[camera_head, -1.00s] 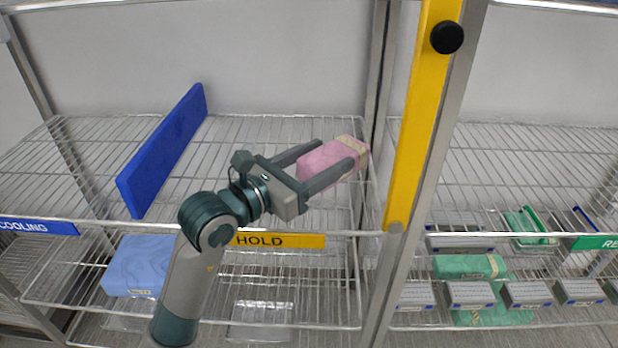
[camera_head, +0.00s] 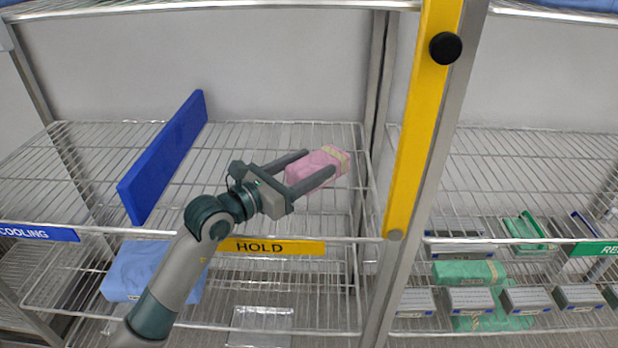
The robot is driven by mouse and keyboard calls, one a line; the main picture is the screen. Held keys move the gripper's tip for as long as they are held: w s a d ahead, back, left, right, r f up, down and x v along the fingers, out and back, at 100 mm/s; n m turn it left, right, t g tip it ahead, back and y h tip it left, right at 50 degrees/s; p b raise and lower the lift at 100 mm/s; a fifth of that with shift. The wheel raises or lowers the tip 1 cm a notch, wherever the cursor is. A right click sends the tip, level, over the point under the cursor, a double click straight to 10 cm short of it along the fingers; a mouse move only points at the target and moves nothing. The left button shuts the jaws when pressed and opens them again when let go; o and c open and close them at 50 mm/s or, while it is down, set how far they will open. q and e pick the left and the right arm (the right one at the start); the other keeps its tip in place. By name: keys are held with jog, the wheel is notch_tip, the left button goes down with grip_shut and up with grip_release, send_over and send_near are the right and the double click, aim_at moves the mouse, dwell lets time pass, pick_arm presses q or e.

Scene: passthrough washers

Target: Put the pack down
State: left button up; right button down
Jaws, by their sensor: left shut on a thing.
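A pink wrapped pack (camera_head: 316,165) with a cream tape band at its far end is between the fingers of my left gripper (camera_head: 318,170). The gripper is shut on it and points up and to the right. The pack is over the wire shelf (camera_head: 225,155) of the HOLD section, near its right side. I cannot tell whether its underside touches the wires. The yellow HOLD label (camera_head: 264,247) is on the shelf's front edge, below the gripper. My right gripper is not in view.
A blue divider (camera_head: 163,158) stands on the shelf left of my arm, beside the COOLING label (camera_head: 38,233). A steel post with a yellow strip (camera_head: 421,120) rises right of the pack. A blue pack (camera_head: 135,270) lies one shelf lower. Green packs (camera_head: 468,271) and grey boxes are at right.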

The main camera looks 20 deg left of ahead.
pick_arm(q)
notch_tip(320, 180, down, 3)
jog(key=shift+f, duration=0.15)
jog(key=shift+f, duration=0.1)
jog(key=o, duration=1.3)
jog(key=shift+c, duration=0.2)
